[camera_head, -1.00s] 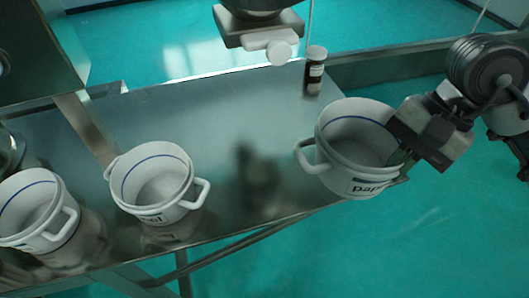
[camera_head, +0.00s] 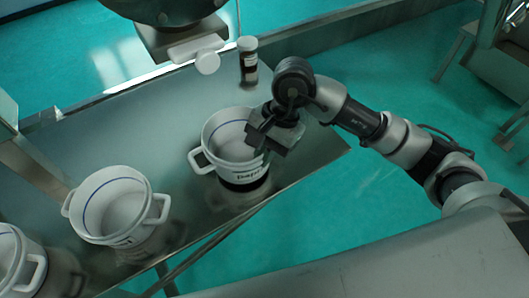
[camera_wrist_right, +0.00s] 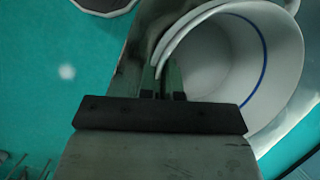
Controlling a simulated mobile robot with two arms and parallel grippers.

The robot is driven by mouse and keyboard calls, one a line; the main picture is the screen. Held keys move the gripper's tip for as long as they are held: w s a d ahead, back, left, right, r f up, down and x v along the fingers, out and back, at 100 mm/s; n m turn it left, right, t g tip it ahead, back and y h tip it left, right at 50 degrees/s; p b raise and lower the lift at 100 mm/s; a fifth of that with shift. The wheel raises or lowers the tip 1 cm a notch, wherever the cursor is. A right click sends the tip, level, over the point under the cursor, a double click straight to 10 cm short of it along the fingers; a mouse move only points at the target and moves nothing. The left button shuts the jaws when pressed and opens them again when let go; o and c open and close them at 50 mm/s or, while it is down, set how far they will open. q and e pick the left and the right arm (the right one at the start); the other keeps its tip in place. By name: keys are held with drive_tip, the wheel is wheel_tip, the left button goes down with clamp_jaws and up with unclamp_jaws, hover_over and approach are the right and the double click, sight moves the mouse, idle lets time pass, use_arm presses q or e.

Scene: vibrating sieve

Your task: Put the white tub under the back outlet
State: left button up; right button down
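A white tub (camera_head: 228,169) with a dark-lettered label and a side handle is at the right part of the steel table (camera_head: 165,100). My right gripper (camera_head: 268,138) is at its right rim. In the right wrist view, the fingers (camera_wrist_right: 166,80) are on both sides of the wall of the tub (camera_wrist_right: 215,55), closed on it. The tub is upright; whether its base touches the table is hard to tell. An outlet spout (camera_head: 207,62) hangs from the machine behind and left of this tub. My left gripper is not in view.
A second white two-handled tub (camera_head: 115,212) stands to the left, and another (camera_head: 22,262) is cut off at the lower left. Bare table lies between the held tub and the spout.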

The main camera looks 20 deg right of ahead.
drive_tip(key=shift+f, duration=0.9)
drive_tip(key=shift+f, duration=0.2)
drive_tip(key=c, duration=1.3)
unclamp_jaws()
drive_tip(key=shift+c, duration=0.2)
drive_tip(key=shift+r, duration=0.1)
